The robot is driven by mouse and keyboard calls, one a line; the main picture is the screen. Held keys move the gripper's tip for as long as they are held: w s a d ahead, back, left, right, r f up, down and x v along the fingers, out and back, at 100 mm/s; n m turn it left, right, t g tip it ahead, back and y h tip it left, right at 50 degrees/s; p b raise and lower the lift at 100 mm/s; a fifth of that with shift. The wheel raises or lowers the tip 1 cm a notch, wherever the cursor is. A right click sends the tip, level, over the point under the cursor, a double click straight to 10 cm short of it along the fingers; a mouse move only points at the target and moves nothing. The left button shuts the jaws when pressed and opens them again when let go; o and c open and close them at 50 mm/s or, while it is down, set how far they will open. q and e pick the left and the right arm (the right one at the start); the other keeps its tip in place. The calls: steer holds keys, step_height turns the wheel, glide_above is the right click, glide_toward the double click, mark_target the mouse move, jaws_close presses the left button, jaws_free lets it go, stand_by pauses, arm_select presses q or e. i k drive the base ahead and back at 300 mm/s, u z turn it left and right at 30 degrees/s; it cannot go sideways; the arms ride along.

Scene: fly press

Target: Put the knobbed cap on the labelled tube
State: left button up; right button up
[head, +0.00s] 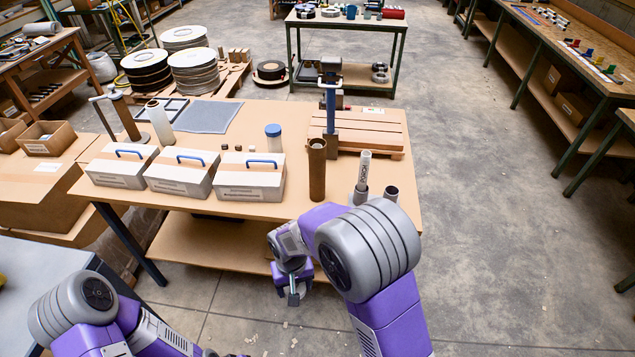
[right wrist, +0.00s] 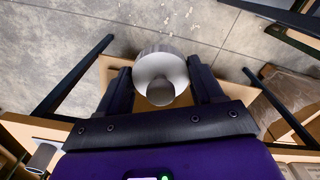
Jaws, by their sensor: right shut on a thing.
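The labelled tube (head: 363,170) is white with dark upright lettering. It stands at the table's right front, apparently in a grey cup, and my right arm hides its lower part. My right gripper (right wrist: 160,82) is shut on the knobbed cap (right wrist: 150,62), a round silver-grey piece with a knob, held between the two dark fingers. In the head view my right gripper (head: 292,287) hangs in front of the table's front edge, left of and nearer than the tube. The cap is hard to make out there. My left arm shows at the bottom left; its gripper is out of frame.
A brown tube (head: 317,170) stands left of the labelled tube, and a second grey cup (head: 391,194) stands to its right. Three boxes with blue handles line the table's (head: 232,211) front left. A blue-lidded jar (head: 273,138) and a wooden pallet (head: 370,132) stand behind.

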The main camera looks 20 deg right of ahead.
mark_target(316, 157)
steer(key=u, duration=2.95)
steer(key=k, duration=2.2)
steer(key=z, duration=2.05)
steer(key=i, duration=0.5)
steer(key=u, duration=0.1)
